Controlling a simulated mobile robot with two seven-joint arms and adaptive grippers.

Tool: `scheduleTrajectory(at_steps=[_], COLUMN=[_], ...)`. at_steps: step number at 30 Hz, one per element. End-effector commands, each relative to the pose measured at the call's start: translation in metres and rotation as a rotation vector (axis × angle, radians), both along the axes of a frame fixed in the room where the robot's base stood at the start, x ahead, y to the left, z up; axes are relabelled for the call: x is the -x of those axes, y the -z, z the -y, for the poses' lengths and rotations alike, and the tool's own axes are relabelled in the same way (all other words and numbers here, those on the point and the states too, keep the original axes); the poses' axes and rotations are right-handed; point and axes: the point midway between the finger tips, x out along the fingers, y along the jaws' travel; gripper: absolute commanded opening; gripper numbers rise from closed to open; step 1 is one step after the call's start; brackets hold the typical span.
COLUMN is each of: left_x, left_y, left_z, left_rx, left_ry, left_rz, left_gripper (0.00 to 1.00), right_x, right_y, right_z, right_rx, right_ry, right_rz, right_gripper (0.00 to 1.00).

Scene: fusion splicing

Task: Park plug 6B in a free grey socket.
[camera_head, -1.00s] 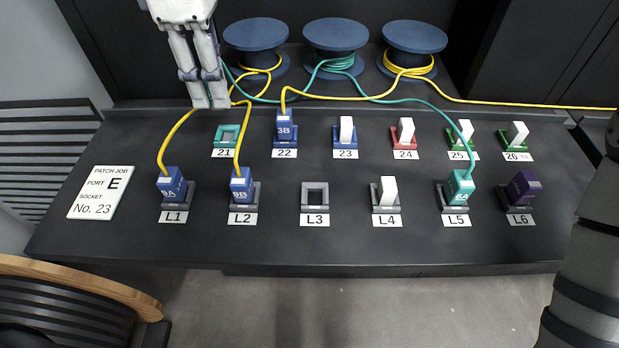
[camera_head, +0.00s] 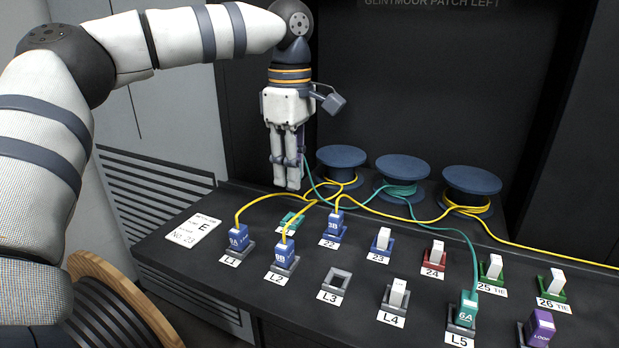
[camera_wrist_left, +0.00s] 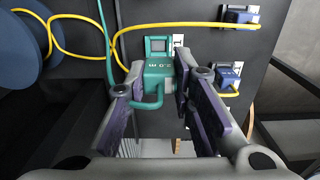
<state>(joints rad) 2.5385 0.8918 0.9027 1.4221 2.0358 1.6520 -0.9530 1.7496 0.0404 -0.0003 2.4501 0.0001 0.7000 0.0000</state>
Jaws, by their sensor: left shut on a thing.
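My left gripper (camera_head: 288,184) points down behind green socket 21 (camera_head: 292,219) at the back left of the bench. In the left wrist view its fingers (camera_wrist_left: 160,82) are shut on a green plug (camera_wrist_left: 158,78) with a teal cable; its label does not read clearly as 6B. The fingers hide this plug in the head view. Socket 21, empty, shows just beyond the plug in the wrist view (camera_wrist_left: 158,45). Grey socket L3 (camera_head: 335,280) is empty. Grey sockets L1 and L2 hold blue plugs, L4 a white piece (camera_head: 397,292), L5 green plug 6A (camera_head: 467,309). My right gripper is out of view.
A purple LOOP plug (camera_head: 540,328) stands at the front right. Blue plug 3B (camera_head: 334,227) is in socket 22; white pieces stand in sockets 23 to 26. Yellow and teal cables arch from the spools (camera_head: 403,167) across the back. A job card (camera_head: 194,231) lies at left.

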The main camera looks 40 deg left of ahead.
Motion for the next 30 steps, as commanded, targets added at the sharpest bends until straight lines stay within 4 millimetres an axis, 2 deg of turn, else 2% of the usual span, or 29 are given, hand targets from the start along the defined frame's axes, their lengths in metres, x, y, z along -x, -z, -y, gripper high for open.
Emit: scheduleTrajectory(at_steps=[5,30], left_x=[0.004,0.051], left_y=[-0.001,0.0], left_z=[0.006,0.104], left_rx=[-0.001,-0.001], left_ry=[0.002,0.001], left_rz=[0.002,0.001], left_gripper=[0.0,0.0], right_x=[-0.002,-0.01], right_y=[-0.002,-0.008], right_z=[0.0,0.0], right_rx=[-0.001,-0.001], right_ry=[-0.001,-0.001], right_rz=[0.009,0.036], right_gripper=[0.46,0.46])
